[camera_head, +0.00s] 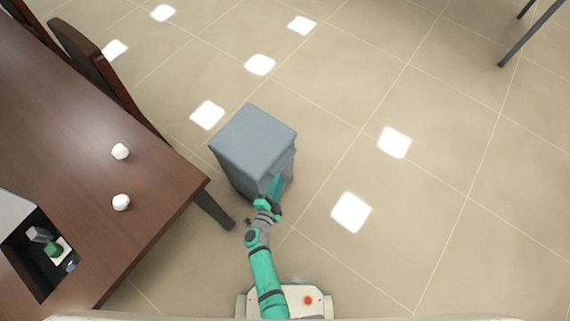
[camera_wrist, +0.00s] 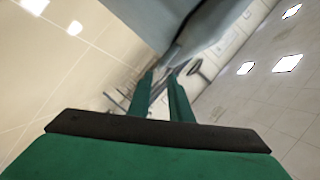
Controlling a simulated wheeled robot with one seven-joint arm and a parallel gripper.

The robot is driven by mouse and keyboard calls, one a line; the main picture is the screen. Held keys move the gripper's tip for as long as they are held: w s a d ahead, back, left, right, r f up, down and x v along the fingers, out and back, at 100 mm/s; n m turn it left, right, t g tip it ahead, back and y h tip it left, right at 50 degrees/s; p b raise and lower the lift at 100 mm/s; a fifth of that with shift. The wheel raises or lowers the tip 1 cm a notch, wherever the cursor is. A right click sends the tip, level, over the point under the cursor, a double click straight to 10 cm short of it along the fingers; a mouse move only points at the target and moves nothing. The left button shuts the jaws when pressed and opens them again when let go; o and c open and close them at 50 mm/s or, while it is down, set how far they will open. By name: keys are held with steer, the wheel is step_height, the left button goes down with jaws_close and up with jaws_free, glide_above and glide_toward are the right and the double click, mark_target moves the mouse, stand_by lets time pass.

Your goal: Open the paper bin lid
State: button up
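The paper bin (camera_head: 236,165) is a grey-blue box on the tiled floor, right of the wooden table. Its flat lid (camera_head: 253,135) looks closed. My green gripper (camera_head: 277,180) is low at the bin's near right side, below the lid level. In the wrist view, the bin's grey surface (camera_wrist: 210,22) fills the upper middle, tilted, with an edge just beyond the fingertips. My gripper's two fingers (camera_wrist: 160,76) are apart with a narrow gap and nothing clearly held between them. I cannot tell whether they touch the bin.
The brown table (camera_head: 85,130) carries two small white objects (camera_head: 121,152) and a dark tray (camera_head: 45,275) with small items at its near left. A table leg (camera_head: 214,208) stands left of the bin. Chairs (camera_head: 95,60) line the table's far side. The floor to the right is clear.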

mark_target(285, 164)
steer(key=x, duration=0.9)
steer(key=shift+w+d+f, duration=0.1)
steer(key=shift+w, duration=0.3)
jaws_close()
